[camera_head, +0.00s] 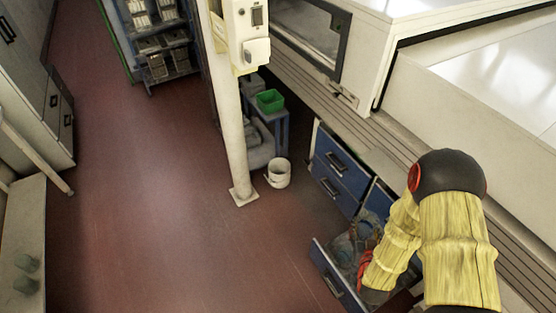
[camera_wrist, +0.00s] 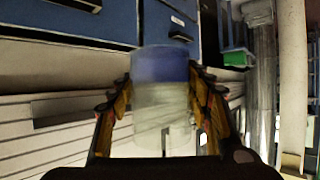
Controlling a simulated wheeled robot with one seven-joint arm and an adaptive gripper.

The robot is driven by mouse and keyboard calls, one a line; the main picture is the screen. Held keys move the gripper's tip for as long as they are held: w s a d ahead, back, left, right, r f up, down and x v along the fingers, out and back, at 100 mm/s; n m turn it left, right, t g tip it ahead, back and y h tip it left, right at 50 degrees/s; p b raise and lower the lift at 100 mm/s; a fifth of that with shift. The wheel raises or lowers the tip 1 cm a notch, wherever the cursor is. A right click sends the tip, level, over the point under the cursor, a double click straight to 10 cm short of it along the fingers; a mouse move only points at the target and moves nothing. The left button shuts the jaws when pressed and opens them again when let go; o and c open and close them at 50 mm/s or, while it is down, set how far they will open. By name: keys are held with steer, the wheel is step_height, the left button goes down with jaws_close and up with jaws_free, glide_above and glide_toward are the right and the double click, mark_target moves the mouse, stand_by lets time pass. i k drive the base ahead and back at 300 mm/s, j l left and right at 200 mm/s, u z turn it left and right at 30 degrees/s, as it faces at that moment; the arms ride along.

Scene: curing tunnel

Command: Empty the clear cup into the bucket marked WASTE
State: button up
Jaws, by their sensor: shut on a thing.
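My gripper (camera_wrist: 163,90) is shut on a clear cup (camera_wrist: 163,120) in the wrist view, with a finger against each side. The blue drawer front shows through the cup's upper part and pale slats through the rest. I cannot tell what the cup holds. In the head view my arm reaches down at the lower right, and my gripper and the cup cannot be made out clearly there. A white bucket (camera_head: 278,173) stands upright on the floor beside the pale post. No marking on it can be read, so I cannot tell whether it says WASTE.
A blue drawer (camera_head: 335,283) is open beside my arm, with unclear items inside. Closed blue drawers (camera_head: 342,170) sit behind it. The pale post (camera_head: 232,120) stands left of the bucket. A green bin (camera_head: 270,100) sits on a blue stand. The red floor at left is clear.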

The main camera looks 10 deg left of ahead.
mark_target(279, 169)
steer(key=i+j+z, duration=0.4)
steer(key=j, duration=1.65)
steer(key=j+z, duration=0.45)
steer(key=j, duration=1.65)
